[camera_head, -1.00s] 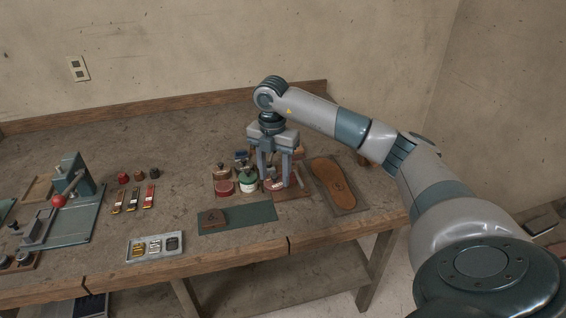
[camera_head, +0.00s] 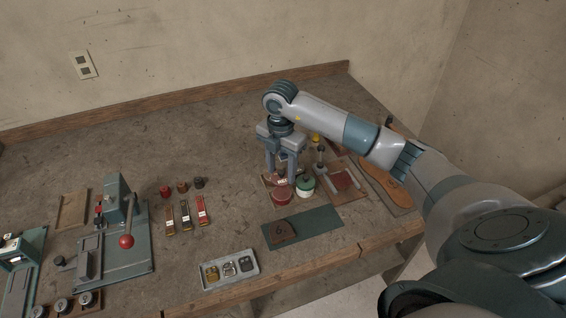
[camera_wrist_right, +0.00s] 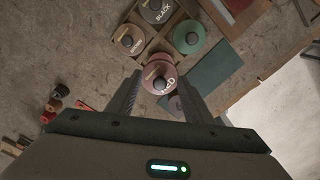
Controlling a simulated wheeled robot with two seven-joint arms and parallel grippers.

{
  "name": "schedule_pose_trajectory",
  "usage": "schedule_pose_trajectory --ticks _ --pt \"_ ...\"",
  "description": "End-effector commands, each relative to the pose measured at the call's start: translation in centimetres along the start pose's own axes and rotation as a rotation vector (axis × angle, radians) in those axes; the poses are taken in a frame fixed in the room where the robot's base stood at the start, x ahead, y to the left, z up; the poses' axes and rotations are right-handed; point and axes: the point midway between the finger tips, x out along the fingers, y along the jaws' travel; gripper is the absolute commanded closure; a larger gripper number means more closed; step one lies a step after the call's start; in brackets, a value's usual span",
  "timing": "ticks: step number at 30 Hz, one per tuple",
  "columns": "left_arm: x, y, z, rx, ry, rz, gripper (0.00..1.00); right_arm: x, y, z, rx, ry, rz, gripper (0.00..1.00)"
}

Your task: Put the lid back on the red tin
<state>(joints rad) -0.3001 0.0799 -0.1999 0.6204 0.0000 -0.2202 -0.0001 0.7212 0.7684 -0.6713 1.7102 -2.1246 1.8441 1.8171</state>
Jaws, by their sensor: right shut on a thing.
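The red tin (camera_head: 281,198) stands on the bench beside the green tin (camera_head: 305,187). My right gripper (camera_head: 281,178) points down over the red tin and is shut on the red lid. In the right wrist view the lid (camera_wrist_right: 160,77), marked RED and with a dark knob, sits between the fingertips (camera_wrist_right: 162,84). The lid is right above the tin; I cannot tell whether they touch. The lid hides most of the tin in the wrist view. My left gripper is not in view.
Brown (camera_wrist_right: 130,40) and black (camera_wrist_right: 158,10) lidded tins stand close by in a wooden rack. A board with tools (camera_head: 340,180) and a sole (camera_head: 385,185) lie to the right.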

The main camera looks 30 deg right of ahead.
Motion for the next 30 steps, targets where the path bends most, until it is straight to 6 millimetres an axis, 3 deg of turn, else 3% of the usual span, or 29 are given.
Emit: schedule_pose_trajectory --ticks 17,30 --pt "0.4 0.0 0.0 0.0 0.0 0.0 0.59 0.5 0.0 0.0 0.0 0.0 0.0 0.74" --pt "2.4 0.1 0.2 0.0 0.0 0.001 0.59 3.6 0.0 0.0 0.001 0.0 -0.001 0.74"
